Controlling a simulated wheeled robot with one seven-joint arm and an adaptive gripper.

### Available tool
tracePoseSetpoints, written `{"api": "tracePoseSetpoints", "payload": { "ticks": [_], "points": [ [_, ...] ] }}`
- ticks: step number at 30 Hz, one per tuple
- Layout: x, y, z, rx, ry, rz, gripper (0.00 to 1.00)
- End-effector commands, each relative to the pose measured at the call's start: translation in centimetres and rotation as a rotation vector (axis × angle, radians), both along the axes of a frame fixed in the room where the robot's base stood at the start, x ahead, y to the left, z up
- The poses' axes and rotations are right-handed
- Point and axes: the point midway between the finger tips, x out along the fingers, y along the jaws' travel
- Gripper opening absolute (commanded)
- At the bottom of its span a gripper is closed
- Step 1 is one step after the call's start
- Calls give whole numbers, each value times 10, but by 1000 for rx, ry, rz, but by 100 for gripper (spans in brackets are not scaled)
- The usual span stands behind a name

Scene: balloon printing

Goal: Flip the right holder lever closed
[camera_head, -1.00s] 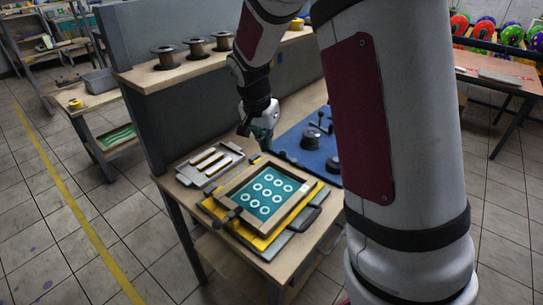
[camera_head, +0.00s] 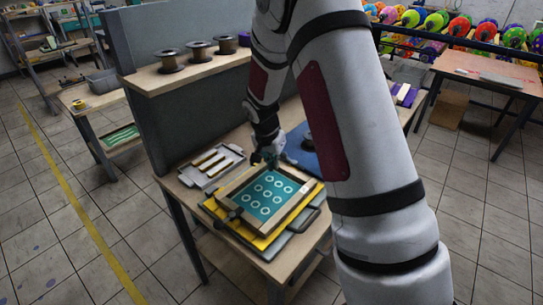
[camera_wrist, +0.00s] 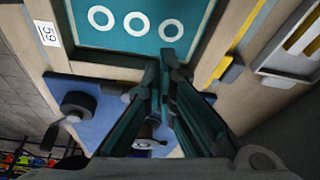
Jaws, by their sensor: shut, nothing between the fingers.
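The printing frame (camera_head: 236,191) is a wooden frame around a teal screen (camera_head: 264,193) with white rings, on a yellow base (camera_head: 255,240). A dark lever-like clamp (camera_head: 230,216) sits at its near-left side. My gripper (camera_head: 269,162) is at the frame's far edge, its fingers together and empty. In the wrist view my gripper (camera_wrist: 166,62) points at the wooden edge beside the teal screen (camera_wrist: 145,22). I cannot make out the right holder lever clearly; the fingers cover that area. Whether they touch anything is unclear.
A shelf with spools (camera_head: 172,62) stands behind.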

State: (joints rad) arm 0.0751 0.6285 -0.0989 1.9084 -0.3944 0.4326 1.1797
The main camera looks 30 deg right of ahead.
Motion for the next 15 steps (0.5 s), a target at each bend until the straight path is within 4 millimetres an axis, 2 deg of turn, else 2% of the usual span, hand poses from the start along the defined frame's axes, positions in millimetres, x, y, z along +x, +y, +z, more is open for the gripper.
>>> {"api": "tracePoseSetpoints", "payload": {
  "ticks": [2, 6, 15],
  "points": [
    [5, -11, -1, 0, -1, -6, 0],
    [11, -20, -3, -1, 1, -3, 0],
    [14, -23, -4, -1, 0, -1, 0]
  ]
}}
